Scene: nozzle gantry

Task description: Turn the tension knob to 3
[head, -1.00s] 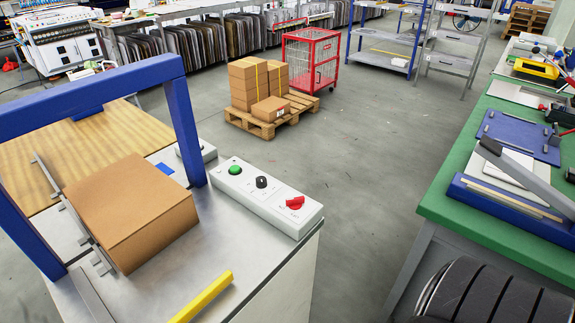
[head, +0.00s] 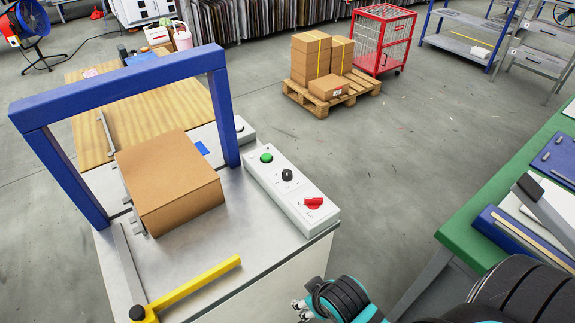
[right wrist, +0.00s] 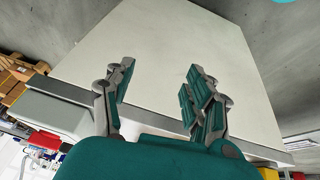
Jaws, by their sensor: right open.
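The grey control box (head: 258,179) sits along the right edge of the metal machine table. It carries a green button (head: 266,157), a small black knob (head: 287,175) and a red switch (head: 314,203). The labels around the knob are too small to read. I cannot tell where its pointer stands. My right gripper (head: 301,308) is low at the bottom of the head view, nearer than the control box and apart from it. In the right wrist view it (right wrist: 160,70) is open and empty, before a pale flat panel (right wrist: 155,45). My left gripper is out of view.
A blue frame (head: 120,85) arches over a cardboard box (head: 165,180) on the metal table (head: 200,252). A yellow bar (head: 198,284) lies toward the front. A green bench (head: 500,203) stands at the right. Clear floor lies between table and bench.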

